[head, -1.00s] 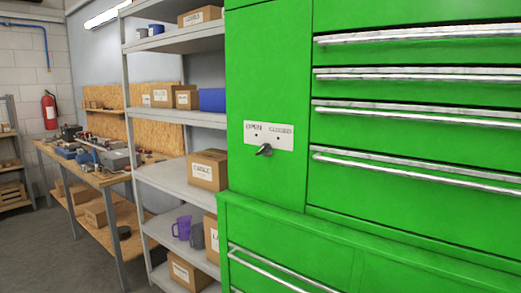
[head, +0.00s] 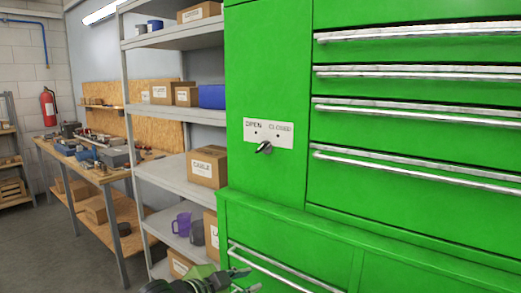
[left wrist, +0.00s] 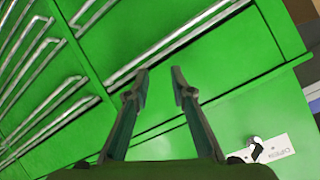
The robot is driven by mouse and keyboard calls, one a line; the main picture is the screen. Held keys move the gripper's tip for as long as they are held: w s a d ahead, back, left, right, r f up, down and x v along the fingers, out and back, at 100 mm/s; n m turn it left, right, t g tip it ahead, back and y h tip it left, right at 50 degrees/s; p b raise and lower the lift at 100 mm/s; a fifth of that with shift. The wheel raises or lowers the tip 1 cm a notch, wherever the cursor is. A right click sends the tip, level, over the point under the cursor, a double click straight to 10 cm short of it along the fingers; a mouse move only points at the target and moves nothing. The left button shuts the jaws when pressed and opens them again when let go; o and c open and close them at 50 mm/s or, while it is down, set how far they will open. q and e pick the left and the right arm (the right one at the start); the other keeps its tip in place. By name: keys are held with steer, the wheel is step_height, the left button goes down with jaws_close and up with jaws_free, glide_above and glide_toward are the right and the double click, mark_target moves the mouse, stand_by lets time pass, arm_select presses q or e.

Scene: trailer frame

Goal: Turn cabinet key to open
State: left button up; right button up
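The green cabinet (head: 265,70) fills the right half of the head view. Its small metal key (head: 264,147) sits at the lower edge of a white plate (head: 284,139) marked OPEN and CLOSED, and looks slanted. My left gripper (head: 249,281) is at the bottom of the head view, below the key and apart from it. In the left wrist view the two fingers (left wrist: 160,74) are apart with nothing between them. The key (left wrist: 255,146) and plate (left wrist: 282,151) show at the lower right of that view. My right gripper is not in view.
Several drawers with long metal handles (head: 415,112) are right of the key. A lower drawer handle (head: 270,267) is close to my left gripper. Left of the cabinet stands a grey shelf (head: 172,179) with boxes, then a workbench (head: 95,172). The area before the key is clear.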

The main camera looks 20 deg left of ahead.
arm_select(q)
steer(key=w+a+r+m+t+h, duration=0.1)
steer(key=w+a+r, duration=0.1)
steer(key=r, duration=0.4)
steer(key=w+a+r+m+t, duration=0.1)
steer(key=w+r, duration=0.2)
steer(key=r, duration=0.4)
steer(key=m+t+h, duration=0.1)
steer(key=t, duration=0.2)
glide_toward(259, 149)
steer(key=p+x, duration=0.4)
steer(key=x, duration=0.5)
steer(key=shift+w, duration=0.2)
steer(key=shift+w+d, duration=0.25)
steer(key=shift+w, duration=0.35)
jaws_close()
